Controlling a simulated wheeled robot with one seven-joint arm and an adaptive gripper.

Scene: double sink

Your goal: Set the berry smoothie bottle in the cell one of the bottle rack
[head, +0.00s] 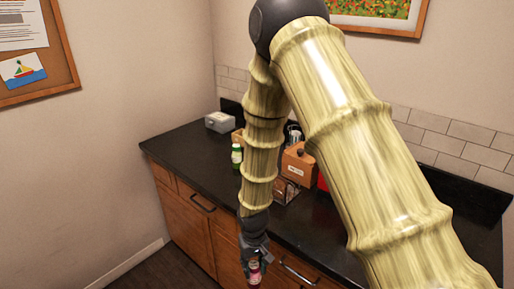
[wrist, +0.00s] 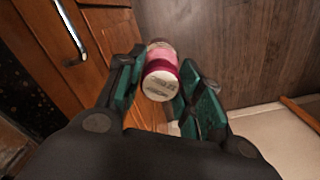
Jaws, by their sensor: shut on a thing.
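My gripper (head: 255,262) is shut on the berry smoothie bottle (head: 254,276), low in front of the cabinets in the head view. In the wrist view, the bottle (wrist: 159,72) is pink and dark red with a pale cap facing the camera. It sits between the two green-padded fingers of my gripper (wrist: 158,88), clear of the floor and cabinet. A small clear or wire-like holder (head: 285,191) stands near the counter's front edge, partly behind my arm. I cannot tell if it is the bottle rack, and no cell labels are readable.
The dark counter (head: 185,150) holds a green bottle (head: 236,154), a labelled wooden box (head: 298,166), a grey box (head: 219,122) and a red item (head: 322,182). My arm hides much of the counter. Cabinet handles (head: 202,203) stick out below; the counter's left end looks clear.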

